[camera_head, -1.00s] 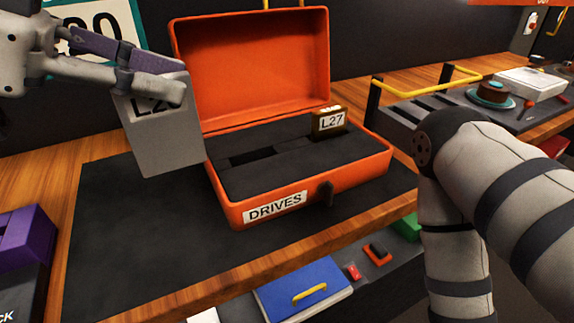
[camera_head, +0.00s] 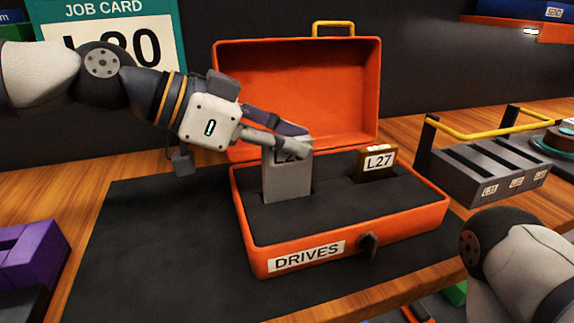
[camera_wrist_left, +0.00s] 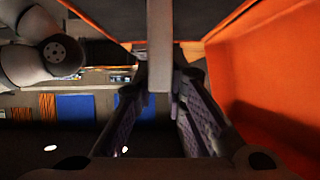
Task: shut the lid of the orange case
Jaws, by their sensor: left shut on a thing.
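The orange case (camera_head: 400,220), labelled DRIVES, stands on the dark mat with its lid (camera_head: 300,85) open and leaning back. My left gripper (camera_head: 300,148) is shut on the top of a grey drive (camera_head: 287,185), whose label is partly hidden by the fingers. The drive stands upright at the left slot of the black foam; its lower end meets the foam, and how deep it sits is unclear. The drive also shows in the left wrist view (camera_wrist_left: 160,45), between the fingers. A brown drive (camera_head: 377,164) marked L27 stands in the right slot. My right gripper is outside the views.
A grey rack (camera_head: 480,175) with a yellow handle stands right of the case. A purple block (camera_head: 30,250) is at the left. A job card (camera_head: 125,40) stands behind my left arm. The mat (camera_head: 150,240) left of the case is clear. My right arm is at the lower right.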

